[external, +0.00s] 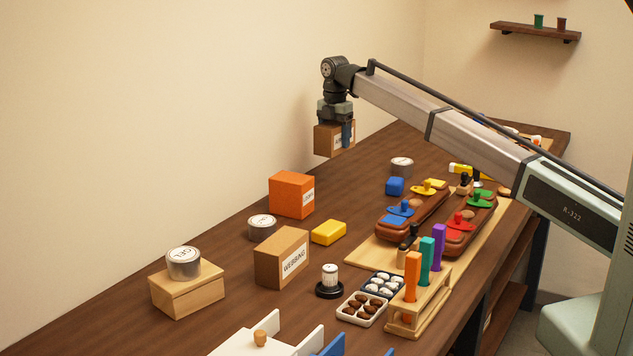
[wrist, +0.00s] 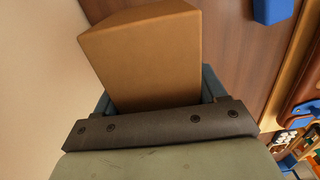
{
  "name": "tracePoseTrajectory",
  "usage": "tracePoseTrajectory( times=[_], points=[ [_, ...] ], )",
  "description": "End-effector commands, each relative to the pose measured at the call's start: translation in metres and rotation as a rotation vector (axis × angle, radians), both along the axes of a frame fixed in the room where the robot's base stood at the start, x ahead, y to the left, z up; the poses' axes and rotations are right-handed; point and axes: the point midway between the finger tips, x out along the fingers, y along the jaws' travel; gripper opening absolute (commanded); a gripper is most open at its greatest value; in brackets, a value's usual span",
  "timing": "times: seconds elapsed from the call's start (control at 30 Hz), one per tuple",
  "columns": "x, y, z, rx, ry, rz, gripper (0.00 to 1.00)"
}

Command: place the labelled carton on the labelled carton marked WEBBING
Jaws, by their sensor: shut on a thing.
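The brown labelled carton (external: 328,140) is in my gripper (external: 336,132), held in the air above the far part of the bench near the wall. Its label is mostly hidden by a finger. In the wrist view the carton (wrist: 145,55) fills the space between the jaws of my gripper (wrist: 158,95). The carton marked WEBBING (external: 281,258) stands on the bench, nearer the camera and to the left of my gripper, with its label facing front right. Its top is bare.
An orange box (external: 291,195) stands between the held carton and the WEBBING carton. Beside the WEBBING carton are a tin (external: 262,228), a yellow block (external: 329,232) and a white-topped jar (external: 330,280). A wooden box (external: 187,290) carries a GEL tin (external: 184,263).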

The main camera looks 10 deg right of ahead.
Motion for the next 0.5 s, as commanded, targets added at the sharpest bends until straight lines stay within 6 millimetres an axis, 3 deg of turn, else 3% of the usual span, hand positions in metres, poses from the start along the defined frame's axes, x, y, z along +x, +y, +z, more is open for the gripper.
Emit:
tracePoseTrajectory(
  times=[0.27, 0.5],
  points=[
    [-0.058, 0.095, 0.013, 0.001, -0.001, 0.114, 0.3],
    [-0.128, 0.172, 0.03, 0.001, -0.001, 0.22, 0.3]
  ],
)
